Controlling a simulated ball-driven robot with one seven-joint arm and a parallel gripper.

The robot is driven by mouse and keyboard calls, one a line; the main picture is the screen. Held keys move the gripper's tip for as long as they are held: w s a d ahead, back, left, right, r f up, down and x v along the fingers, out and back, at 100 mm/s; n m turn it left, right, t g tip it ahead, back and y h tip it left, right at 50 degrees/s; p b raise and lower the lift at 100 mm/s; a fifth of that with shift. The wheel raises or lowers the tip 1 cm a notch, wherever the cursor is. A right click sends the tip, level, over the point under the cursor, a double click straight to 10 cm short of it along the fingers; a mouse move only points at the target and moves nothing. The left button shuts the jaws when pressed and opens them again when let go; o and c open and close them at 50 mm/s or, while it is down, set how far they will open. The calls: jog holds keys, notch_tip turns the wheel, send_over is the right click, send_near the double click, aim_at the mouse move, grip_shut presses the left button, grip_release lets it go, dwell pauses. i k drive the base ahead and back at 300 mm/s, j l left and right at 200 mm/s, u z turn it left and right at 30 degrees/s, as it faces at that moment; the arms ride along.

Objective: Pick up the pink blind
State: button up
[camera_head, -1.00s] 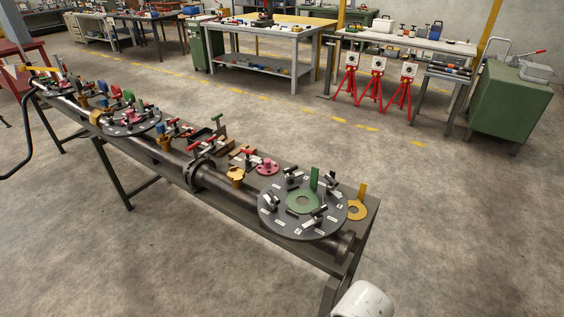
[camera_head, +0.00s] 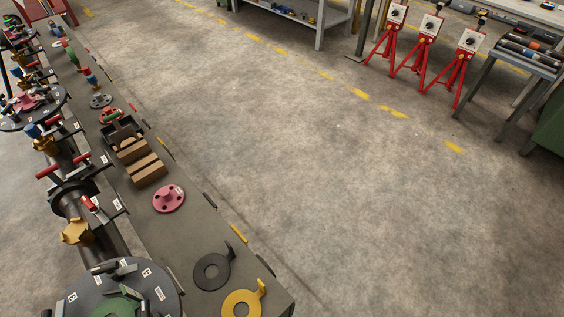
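A pink round flanged piece (camera_head: 168,199) with a raised hub and several holes lies flat on the bench top, right of the pipe and near the bench's right edge. Nothing touches it and it is fully in view. A second pink-red piece (camera_head: 30,101) sits on a dark round flange at the left edge, partly hidden by hardware around it. I cannot tell from its shape what it is. My gripper is not in view.
The bench (camera_head: 178,237) runs along the left. Wooden blocks (camera_head: 143,168) lie behind the pink flanged piece. Open floor (camera_head: 330,170) fills the middle. Red tripods (camera_head: 427,50) stand far right.

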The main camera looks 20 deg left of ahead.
aim_at(168, 199)
jog(key=i+l+z, duration=0.35)
jog(key=i+z, duration=0.4)
jog(key=i+u, duration=0.35)
jog(key=i+l+u, duration=0.2)
jog(key=i+u, duration=0.2)
jog(key=i, duration=0.15)
jog(key=i+u, duration=0.15)
jog(key=u, duration=0.25)
jog(key=i+u, duration=0.2)
jog(key=u, duration=0.2)
jog(key=i+u, duration=0.15)
jog(key=u, duration=0.25)
jog(key=i+l+u, duration=0.1)
jog(key=u, duration=0.3)
jog(key=i+l+u, duration=0.15)
jog(key=u, duration=0.25)
jog(key=i+l+u, duration=0.15)
jog(key=u, duration=0.3)
jog(key=i+l+u, duration=0.2)
jog(key=u, duration=0.2)
jog(key=i+l+u, duration=0.2)
jog(key=u, duration=0.25)
jog(key=i+l+u, duration=0.1)
jog(key=l+u, duration=0.35)
